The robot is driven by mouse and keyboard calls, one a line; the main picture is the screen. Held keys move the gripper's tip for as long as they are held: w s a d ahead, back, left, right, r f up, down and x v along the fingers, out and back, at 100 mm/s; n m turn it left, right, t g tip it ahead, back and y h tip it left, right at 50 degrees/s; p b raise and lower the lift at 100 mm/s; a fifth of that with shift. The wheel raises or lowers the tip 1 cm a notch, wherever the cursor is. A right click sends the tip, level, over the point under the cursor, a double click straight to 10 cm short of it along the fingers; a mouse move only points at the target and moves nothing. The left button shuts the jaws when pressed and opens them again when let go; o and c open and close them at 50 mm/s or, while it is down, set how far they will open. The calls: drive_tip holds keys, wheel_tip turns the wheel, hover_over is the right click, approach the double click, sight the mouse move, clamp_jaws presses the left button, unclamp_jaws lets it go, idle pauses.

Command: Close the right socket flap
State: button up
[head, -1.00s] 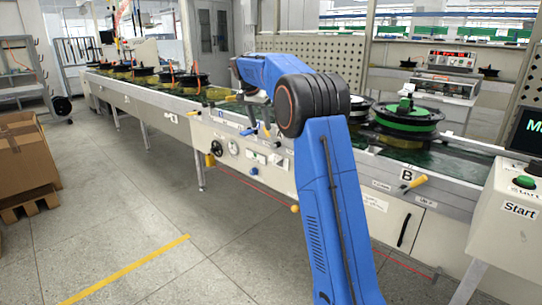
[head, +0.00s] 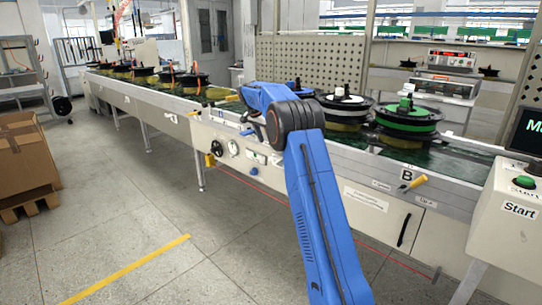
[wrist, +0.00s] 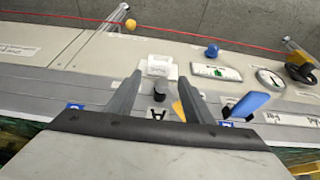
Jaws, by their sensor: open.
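In the wrist view, which shows the bench front upside down, a small white socket fitting (wrist: 159,64) sits on the panel just beyond my fingertips. It looks like the right socket; whether its flap stands open is too small to tell. My gripper (wrist: 159,79) is open and empty, its two fingers apart on either side of a short dark cylinder (wrist: 158,93). I cannot tell whether anything touches. In the head view my arm hides this fitting.
A white plate with a green mark (wrist: 216,72), a blue knob (wrist: 211,50), a round gauge (wrist: 269,78) and a blue lever (wrist: 249,104) stand beside the fitting. A yellow handle (wrist: 179,109) shows near a finger. Floor before the bench (head: 150,200) is clear.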

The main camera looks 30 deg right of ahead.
drive_tip(key=x, duration=1)
drive_tip(key=shift+f, duration=0.2)
drive_tip(key=c, duration=1)
